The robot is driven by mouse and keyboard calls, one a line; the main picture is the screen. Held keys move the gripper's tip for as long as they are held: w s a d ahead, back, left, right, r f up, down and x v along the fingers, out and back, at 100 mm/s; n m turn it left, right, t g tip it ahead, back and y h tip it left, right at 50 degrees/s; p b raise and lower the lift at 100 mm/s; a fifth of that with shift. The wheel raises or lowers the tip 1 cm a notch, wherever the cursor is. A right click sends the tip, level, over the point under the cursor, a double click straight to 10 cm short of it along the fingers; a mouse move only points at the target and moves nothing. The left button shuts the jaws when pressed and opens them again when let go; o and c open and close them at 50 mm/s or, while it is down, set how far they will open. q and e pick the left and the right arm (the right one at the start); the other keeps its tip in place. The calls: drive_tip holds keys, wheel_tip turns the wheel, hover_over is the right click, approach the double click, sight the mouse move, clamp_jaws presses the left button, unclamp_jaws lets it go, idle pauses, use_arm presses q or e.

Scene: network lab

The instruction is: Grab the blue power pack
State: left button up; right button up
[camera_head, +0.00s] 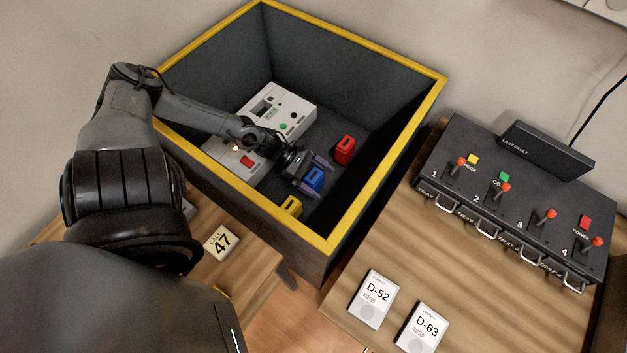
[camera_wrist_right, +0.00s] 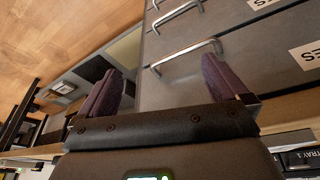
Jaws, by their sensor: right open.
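The blue power pack (camera_head: 314,178) stands on the floor of the yellow-rimmed black box (camera_head: 398,113). My left gripper (camera_head: 316,174) reaches down into the box, with its purple fingers apart on either side of the blue pack. I cannot tell whether the fingers press on it. A red pack (camera_head: 344,150) stands behind it to the right, and a yellow pack (camera_head: 290,207) stands in front to the left. In the right wrist view my right gripper (camera_wrist_right: 163,84) is open and empty, facing grey drawers with metal handles (camera_wrist_right: 187,56).
A white panel (camera_head: 278,108) with buttons lies in the box beside my left arm. The box walls rise around the packs. At right, a black switch console (camera_head: 510,205) stands on a wooden table (camera_head: 450,290) with cards D-52 (camera_head: 371,299) and D-63 (camera_head: 422,327).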

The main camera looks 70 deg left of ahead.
use_arm(q)
drive_tip(key=c, duration=1.2)
drive_tip(key=shift+r, duration=0.1)
